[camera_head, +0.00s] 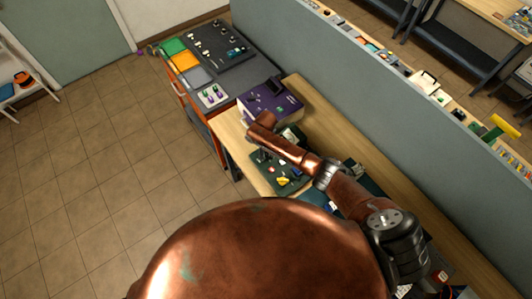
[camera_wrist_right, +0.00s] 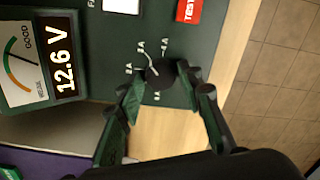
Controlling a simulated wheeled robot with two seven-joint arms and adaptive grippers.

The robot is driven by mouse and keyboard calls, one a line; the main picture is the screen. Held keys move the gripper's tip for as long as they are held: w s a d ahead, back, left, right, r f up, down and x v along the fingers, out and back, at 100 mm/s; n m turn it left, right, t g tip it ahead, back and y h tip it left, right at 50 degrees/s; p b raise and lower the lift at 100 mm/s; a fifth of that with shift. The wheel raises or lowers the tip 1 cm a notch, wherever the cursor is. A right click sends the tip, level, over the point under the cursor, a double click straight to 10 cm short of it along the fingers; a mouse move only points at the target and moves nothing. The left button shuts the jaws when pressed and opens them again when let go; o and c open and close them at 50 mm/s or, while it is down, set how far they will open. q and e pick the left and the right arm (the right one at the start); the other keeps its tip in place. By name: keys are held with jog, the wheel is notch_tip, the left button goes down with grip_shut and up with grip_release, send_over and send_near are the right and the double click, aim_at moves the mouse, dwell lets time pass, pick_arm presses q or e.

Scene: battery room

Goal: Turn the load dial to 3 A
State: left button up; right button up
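The load dial (camera_wrist_right: 160,73) is a round black knob on the dark green tester panel (camera_wrist_right: 190,45) in the right wrist view. Small white ampere labels ring it, and I cannot clearly read its setting. My right gripper (camera_wrist_right: 160,83) is open, with one finger on each side of the dial; whether the fingertips touch it is unclear. In the head view my right gripper (camera_head: 263,155) is small and dark, hanging over the tester below my copper wrist. The dial cannot be made out there. My left gripper is not in view.
The tester has a meter (camera_wrist_right: 25,65) and a display (camera_wrist_right: 64,58) reading 12.6 V, plus a red TEST button (camera_wrist_right: 189,10). A purple device (camera_head: 272,101) stands behind it on the wooden bench (camera_head: 318,109). A grey partition (camera_head: 345,85) runs along the bench.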

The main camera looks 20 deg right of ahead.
aim_at(266, 154)
jog(key=shift+o, duration=1.1)
jog(key=shift+s, duration=0.1)
notch_tip(266, 154, up, 12)
